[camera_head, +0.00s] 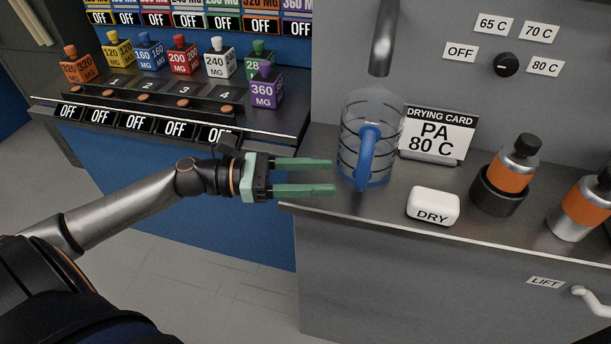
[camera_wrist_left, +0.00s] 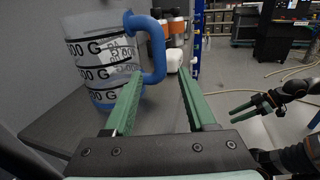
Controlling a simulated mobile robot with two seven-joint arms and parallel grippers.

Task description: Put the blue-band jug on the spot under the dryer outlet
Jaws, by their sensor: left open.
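The clear jug (camera_head: 352,128) with dark level lines, a blue handle and a blue base band stands upright on the grey counter, below the dryer outlet pipe (camera_head: 384,40). Any spot marked under the outlet is hidden or cannot be made out. My left gripper (camera_head: 334,176) is open and empty, just left of the jug, its fingers pointing toward the handle. In the left wrist view the jug (camera_wrist_left: 88,52) is ahead on the left, its handle near the left finger and apart from it as far as I can tell. My right gripper (camera_wrist_left: 240,105) looks open and empty in that view.
A drying card (camera_head: 437,135) stands behind the jug on the right. A white DRY block (camera_head: 433,206) and orange-banded bottles (camera_head: 510,170) are farther right. A dosing rack with coloured MG blocks (camera_head: 183,60) is on the left. A dial (camera_head: 506,64) is on the panel.

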